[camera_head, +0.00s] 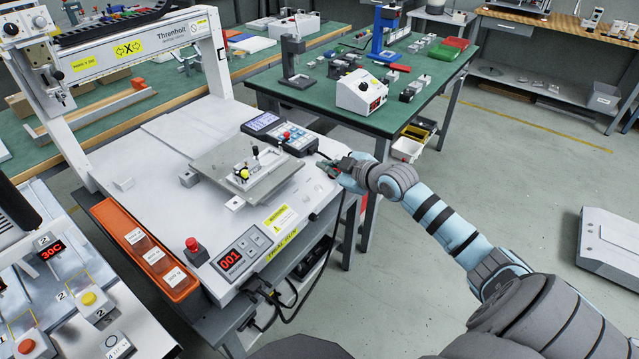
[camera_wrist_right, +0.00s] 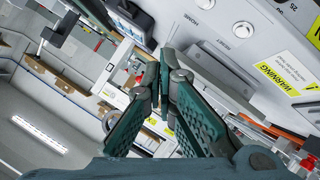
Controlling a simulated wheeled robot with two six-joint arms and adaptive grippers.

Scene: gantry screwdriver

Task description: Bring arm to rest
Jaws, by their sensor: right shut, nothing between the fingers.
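My right arm (camera_head: 445,222) reaches in from the lower right in the head view. Its gripper (camera_head: 332,168) is at the right front edge of the gantry screwdriver machine (camera_head: 185,135), beside the handheld control pendant (camera_head: 278,132). In the right wrist view the two green fingers (camera_wrist_right: 165,85) are shut with nothing between them. The machine's white panel with HOME and RESET labels (camera_wrist_right: 225,30) is close to them. Whether the fingers touch the machine cannot be told. My left gripper is not in view.
A metal fixture plate (camera_head: 245,180) sits on the machine bed. An orange bin tray (camera_head: 145,250) and a red button (camera_head: 192,244) are at the front left. A green workbench (camera_head: 400,115) stands behind my right arm. The floor to the right is open, with a grey platform (camera_head: 610,245).

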